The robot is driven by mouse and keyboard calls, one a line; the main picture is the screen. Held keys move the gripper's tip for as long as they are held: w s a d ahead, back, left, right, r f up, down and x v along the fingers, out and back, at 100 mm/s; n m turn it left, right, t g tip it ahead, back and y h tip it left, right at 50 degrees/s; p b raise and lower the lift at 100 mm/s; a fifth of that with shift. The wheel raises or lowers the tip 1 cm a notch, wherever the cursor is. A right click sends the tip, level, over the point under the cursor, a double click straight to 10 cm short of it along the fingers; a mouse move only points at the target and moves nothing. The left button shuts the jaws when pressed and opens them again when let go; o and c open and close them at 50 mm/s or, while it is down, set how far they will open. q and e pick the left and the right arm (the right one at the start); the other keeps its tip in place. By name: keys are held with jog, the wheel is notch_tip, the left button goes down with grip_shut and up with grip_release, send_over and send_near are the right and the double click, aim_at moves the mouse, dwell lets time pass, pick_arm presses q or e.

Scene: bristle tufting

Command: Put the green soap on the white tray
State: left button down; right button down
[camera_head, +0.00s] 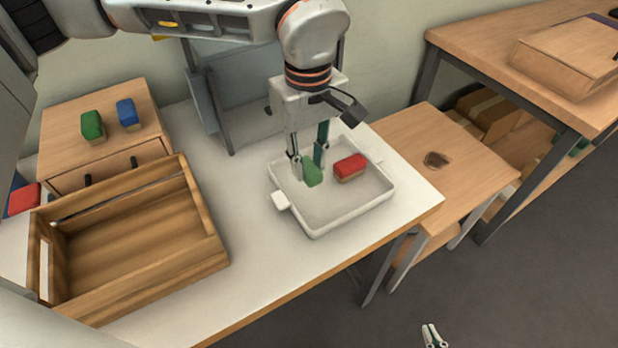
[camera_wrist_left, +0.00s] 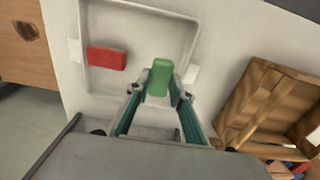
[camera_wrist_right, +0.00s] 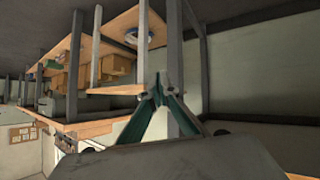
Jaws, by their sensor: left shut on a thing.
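The green soap (camera_head: 312,173) is inside the white tray (camera_head: 326,228), over its left part, and is tilted. My left gripper (camera_head: 309,164) points down into the tray and is shut on the soap. In the left wrist view the soap (camera_wrist_left: 159,77) sits between the two fingertips, above the tray (camera_wrist_left: 152,22); I cannot tell whether it touches the tray floor. My right gripper (camera_head: 430,332) shows only as a tip at the bottom edge of the head view. In the right wrist view its fingers (camera_wrist_right: 160,88) meet at the tips with nothing between them.
A red block (camera_head: 350,166) lies in the tray, right of the soap. A wooden crate (camera_head: 207,232) stands left of the tray. Green (camera_head: 92,125) and blue (camera_head: 127,113) blocks sit on a drawer cabinet (camera_head: 62,140). A low wooden table (camera_head: 400,136) is to the right.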

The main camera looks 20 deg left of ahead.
aim_at(308, 178)
pick_arm(q)
notch_tip(308, 178, down, 5)
jog(key=shift+f+b, duration=0.2)
jog(key=shift+b, duration=0.25)
jog(key=c, duration=1.8)
grip_release()
jog(key=shift+f, duration=0.1)
pick_arm(e)
jog(key=shift+s+a+f, duration=0.15)
jog(key=shift+f, duration=0.1)
pick_arm(q)
jog(key=shift+r, duration=0.35)
notch_tip(308, 178, up, 10)
jog(key=shift+r+p, duration=0.2)
jog(key=shift+p, duration=0.85)
jog(key=shift+r, duration=0.65)
pick_arm(e)
jog(key=shift+s+d+f, duration=0.15)
jog(key=shift+s+d, duration=0.2)
jog(key=shift+s, duration=0.15)
